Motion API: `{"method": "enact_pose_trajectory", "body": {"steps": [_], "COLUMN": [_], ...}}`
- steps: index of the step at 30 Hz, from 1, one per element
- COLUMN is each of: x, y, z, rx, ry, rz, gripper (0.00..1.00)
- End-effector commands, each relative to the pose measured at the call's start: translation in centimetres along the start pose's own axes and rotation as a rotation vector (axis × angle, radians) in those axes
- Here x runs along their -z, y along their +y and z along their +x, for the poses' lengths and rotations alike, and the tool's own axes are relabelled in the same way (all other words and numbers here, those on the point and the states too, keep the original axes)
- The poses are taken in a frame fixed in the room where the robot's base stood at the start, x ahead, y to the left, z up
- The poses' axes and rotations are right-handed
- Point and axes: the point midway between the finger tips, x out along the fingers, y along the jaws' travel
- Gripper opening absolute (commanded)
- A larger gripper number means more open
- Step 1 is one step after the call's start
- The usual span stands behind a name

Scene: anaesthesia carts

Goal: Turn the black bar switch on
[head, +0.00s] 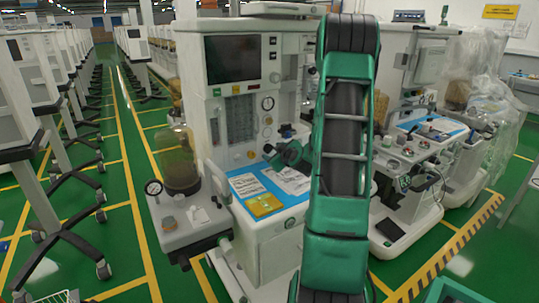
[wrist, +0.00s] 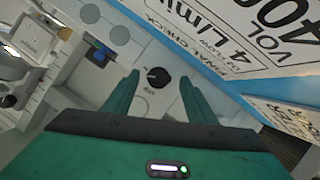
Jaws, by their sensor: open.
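The black bar switch (wrist: 158,77) is a small round black knob with a raised bar, on a pale panel in the wrist view. Small lettering is printed below it, too small to read. My gripper (wrist: 159,76) is open, with one green finger on each side of the switch in the picture. No contact with the switch shows, and I cannot tell the remaining distance.
Printed sheets (wrist: 235,30) with a blue border lie close by at the upper right. The cart's blue work surface (head: 240,186) carries papers and a yellow card (head: 264,205). A second cart (head: 415,160) stands right of my arm.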

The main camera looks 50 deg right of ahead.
Motion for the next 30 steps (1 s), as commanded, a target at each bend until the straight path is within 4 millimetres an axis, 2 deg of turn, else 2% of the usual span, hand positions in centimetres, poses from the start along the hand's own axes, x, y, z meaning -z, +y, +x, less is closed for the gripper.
{"method": "enact_pose_trajectory", "body": {"steps": [4,13,14,18,19,20,21,23,30], "x": [-0.1,0.0,0.0,0.0,0.0,0.0,0.4,0.2,0.1], "y": [0.0,0.0,0.0,0.0,0.0,0.0,-1.2,-0.6,-0.4], "z": [1.0,1.2,1.2,1.2,1.2,1.2,0.7,1.0,1.2], "rx": [0.000,-0.001,-0.001,0.000,0.000,0.000,0.004,0.002,0.027], "ry": [-0.001,-0.001,-0.001,-0.001,-0.001,-0.001,-0.001,0.000,0.001], "rz": [0.000,0.000,0.000,0.000,0.000,0.000,0.000,0.001,0.050], "gripper": [0.52,0.52,0.49,0.16,0.10,0.10,0.10,0.10,0.10]}}
